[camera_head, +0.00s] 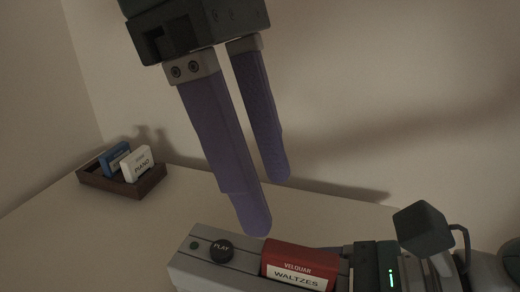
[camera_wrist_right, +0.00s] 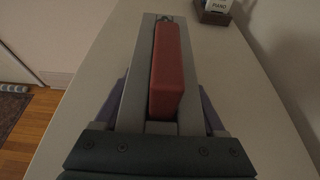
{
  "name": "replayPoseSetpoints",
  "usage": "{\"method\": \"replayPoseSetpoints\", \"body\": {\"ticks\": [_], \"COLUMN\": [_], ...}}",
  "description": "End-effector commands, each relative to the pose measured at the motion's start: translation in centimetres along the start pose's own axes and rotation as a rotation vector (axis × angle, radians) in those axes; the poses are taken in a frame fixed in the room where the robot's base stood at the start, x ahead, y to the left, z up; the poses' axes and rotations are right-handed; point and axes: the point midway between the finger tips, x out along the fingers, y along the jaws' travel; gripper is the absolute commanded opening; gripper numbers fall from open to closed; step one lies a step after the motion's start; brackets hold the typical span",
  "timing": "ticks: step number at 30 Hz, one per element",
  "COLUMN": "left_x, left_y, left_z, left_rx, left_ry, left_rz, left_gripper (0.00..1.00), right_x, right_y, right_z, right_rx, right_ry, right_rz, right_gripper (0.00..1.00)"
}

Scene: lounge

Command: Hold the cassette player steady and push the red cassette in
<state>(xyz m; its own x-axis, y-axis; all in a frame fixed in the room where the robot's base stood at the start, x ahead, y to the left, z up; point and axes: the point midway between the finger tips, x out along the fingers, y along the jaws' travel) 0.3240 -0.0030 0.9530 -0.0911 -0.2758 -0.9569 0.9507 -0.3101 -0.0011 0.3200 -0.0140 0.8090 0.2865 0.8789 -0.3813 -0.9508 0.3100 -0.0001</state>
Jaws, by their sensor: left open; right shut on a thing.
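The grey cassette player (camera_head: 213,262) lies at the bottom of the head view, with a round black PLAY button (camera_head: 221,251) on top. The red cassette (camera_head: 300,262), labelled VELQUAR WALTZES, sits in its slot and sticks up above the top face. In the right wrist view the red cassette (camera_wrist_right: 167,70) lies between the grey walls of the player (camera_wrist_right: 140,75). My right gripper (camera_wrist_right: 162,105) has its purple fingers on both sides of the player, shut on it. My left gripper (camera_head: 265,200) is open and empty, its fingers pointing down above and behind the player.
A dark wooden tray (camera_head: 101,184) with a blue cassette (camera_head: 115,158) and a white PIANO cassette (camera_head: 138,164) stands at the left of the table (camera_head: 60,235). A wall rises behind. The table between tray and player is clear. Wooden floor (camera_wrist_right: 25,118) shows beyond the table's edge.

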Motion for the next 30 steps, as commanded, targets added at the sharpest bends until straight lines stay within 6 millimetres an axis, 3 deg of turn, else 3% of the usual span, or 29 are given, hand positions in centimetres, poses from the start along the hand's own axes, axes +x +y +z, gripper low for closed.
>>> {"method": "replayPoseSetpoints", "body": {"ticks": [3,4,10,20,23,30], "left_x": [0.0,0.0,0.0,0.0,0.0,0.0], "left_y": [0.0,0.0,0.0,0.0,0.0,0.0], "left_z": [0.0,0.0,0.0,0.0,0.0,0.0], "left_rx": [0.0,0.0,0.0,0.0,0.0,0.0], "left_ry": [0.0,0.0,0.0,0.0,0.0,0.0], "left_rz": [0.0,0.0,0.0,0.0,0.0,0.0], "left_gripper": [0.55,0.55,0.55,0.55,0.55,0.55], "right_x": [0.0,0.0,0.0,-0.4,-1.6,-7.0], "right_y": [0.0,0.0,0.0,0.0,0.0,0.0], "right_z": [0.0,0.0,0.0,-0.1,-0.1,-0.2], "right_rx": [0.0,0.0,0.0,0.001,0.002,0.003], "right_ry": [0.0,0.0,0.0,0.001,0.002,0.006], "right_rz": [0.0,0.0,0.0,-0.001,-0.002,-0.001], "right_gripper": [0.0,0.75,0.97,1.0,1.0,1.0]}}
